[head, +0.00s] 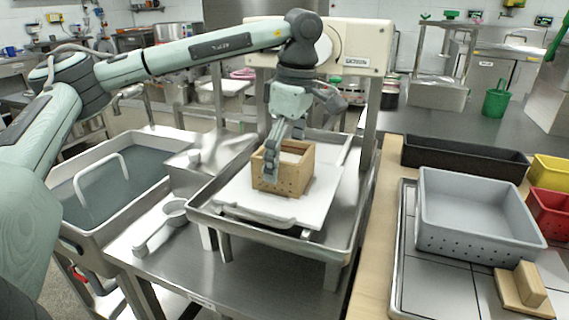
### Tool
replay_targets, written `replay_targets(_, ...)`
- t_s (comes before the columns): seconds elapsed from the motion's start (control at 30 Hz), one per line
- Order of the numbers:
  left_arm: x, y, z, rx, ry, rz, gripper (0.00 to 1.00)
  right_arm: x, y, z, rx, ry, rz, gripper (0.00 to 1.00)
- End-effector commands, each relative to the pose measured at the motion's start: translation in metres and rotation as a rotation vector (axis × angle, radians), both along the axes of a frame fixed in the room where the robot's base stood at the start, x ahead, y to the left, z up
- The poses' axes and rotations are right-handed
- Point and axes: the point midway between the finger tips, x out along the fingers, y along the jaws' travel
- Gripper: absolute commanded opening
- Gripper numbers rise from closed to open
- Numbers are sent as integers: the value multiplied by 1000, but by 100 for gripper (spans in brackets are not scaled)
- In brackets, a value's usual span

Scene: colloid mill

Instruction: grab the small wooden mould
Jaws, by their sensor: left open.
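The small wooden mould (295,181) is an open-topped, light-brown box with small holes in its walls. It stands upright on a white board (315,205) inside a steel tray on legs. My left gripper (275,160) comes down from above at the mould, with its jaws open. A finger overlaps the mould's near left part and hides some of its rim and wall. I cannot tell whether the finger touches the wood or reaches inside. Something pale shows in the mould's opening. My right gripper is not in view.
A steel scoop (172,213) lies left of the tray (345,245), beside a water-filled sink (118,185). A cream machine (357,62) stands behind. At right are a grey perforated crate (470,240), a black tray (465,160) and a wooden lid-like piece (522,289).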

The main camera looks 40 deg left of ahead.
Motion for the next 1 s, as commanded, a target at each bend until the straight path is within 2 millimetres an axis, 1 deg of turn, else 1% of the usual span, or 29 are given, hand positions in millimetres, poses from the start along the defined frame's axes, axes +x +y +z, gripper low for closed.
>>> replay_targets(0.1, 0, 1, -7, 0, 0, 0, 100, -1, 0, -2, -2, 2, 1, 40)
replay_targets(0.3, 0, 1, -7, 0, 0, 0, 100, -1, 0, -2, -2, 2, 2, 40)
replay_targets(0.7, 0, 1, -7, -1, 0, 0, 50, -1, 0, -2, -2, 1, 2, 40)
replay_targets(1.0, 0, 1, -5, -1, -1, 0, 49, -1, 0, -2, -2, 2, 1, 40)
